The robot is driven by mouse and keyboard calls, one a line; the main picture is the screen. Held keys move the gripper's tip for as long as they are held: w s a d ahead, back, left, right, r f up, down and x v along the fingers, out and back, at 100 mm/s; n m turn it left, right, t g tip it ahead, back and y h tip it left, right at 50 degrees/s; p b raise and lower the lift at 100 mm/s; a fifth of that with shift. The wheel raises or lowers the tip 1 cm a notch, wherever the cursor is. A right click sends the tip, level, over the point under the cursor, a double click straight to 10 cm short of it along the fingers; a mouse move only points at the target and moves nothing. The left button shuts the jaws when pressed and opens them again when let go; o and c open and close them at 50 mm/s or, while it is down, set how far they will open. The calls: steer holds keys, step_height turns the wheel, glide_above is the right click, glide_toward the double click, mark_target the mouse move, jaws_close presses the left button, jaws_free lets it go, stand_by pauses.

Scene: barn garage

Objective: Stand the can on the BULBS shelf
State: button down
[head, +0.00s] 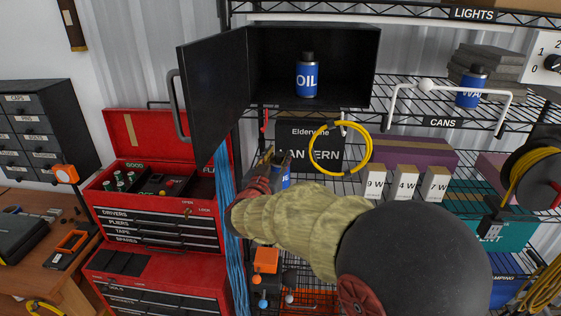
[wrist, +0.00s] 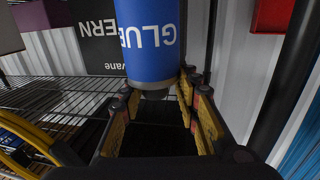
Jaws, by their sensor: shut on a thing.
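My gripper (head: 270,160) is shut on a blue GLUE can (head: 286,177). In the wrist view, the fingers (wrist: 158,98) lie on both sides of the can's dark narrow cap end, and the blue body (wrist: 152,40) extends beyond them with its lettering inverted. In the head view, the can looks roughly upright in front of the shelving, partly hidden by my gripper and arm. A wire shelf (head: 345,184) with small boxes marked 9W (head: 375,183), 4W (head: 405,184) and 7W (head: 435,184) is to its right. I see no BULBS label; my arm covers part of that shelf's front.
An open black cabinet (head: 350,65) holds an OIL can (head: 307,76); its door (head: 212,95) swings out left. A yellow cable loop (head: 363,150) hangs before a lantern box (head: 296,134). The CANS shelf (head: 410,97) is above. A red tool chest (head: 150,220) stands left.

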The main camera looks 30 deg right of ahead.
steer(key=shift+x, duration=0.9)
steer(key=f, duration=0.2)
steer(key=shift+w+d+f+p, duration=0.3)
steer(key=shift+f+p, duration=0.05)
steer(key=shift+f, duration=0.35)
steer(key=shift+f, duration=0.15)
steer(key=c, duration=1.3)
jaws_free()
steer(key=shift+a, duration=0.1)
